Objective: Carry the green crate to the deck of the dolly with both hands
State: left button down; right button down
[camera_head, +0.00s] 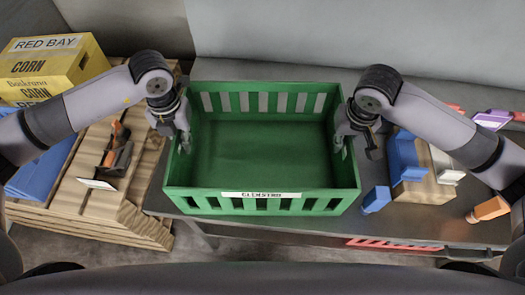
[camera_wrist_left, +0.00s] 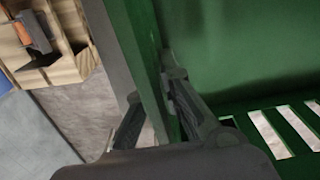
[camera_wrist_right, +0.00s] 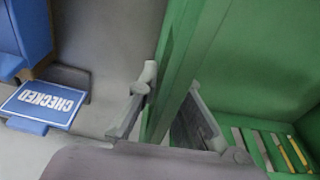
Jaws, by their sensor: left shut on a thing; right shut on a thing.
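The green crate (camera_head: 262,153) is in the middle of the head view. It is empty, has slotted walls and bears a white label (camera_head: 261,195) on its near wall. It sits at or just over the grey table; I cannot tell whether it touches. My left gripper (camera_head: 183,135) is shut on the crate's left wall, one finger inside and one outside, as the left wrist view (camera_wrist_left: 157,108) shows. My right gripper (camera_head: 347,135) is shut on the right wall in the same way, seen in the right wrist view (camera_wrist_right: 165,112). I cannot make out the dolly.
A wall closes off the back.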

pick_arm(q)
jog(key=shift+w+r, duration=0.15)
jog(key=shift+r, duration=0.1)
pick_arm(e)
jog(key=shift+w+r, duration=0.15)
jog(key=shift+r, duration=0.1)
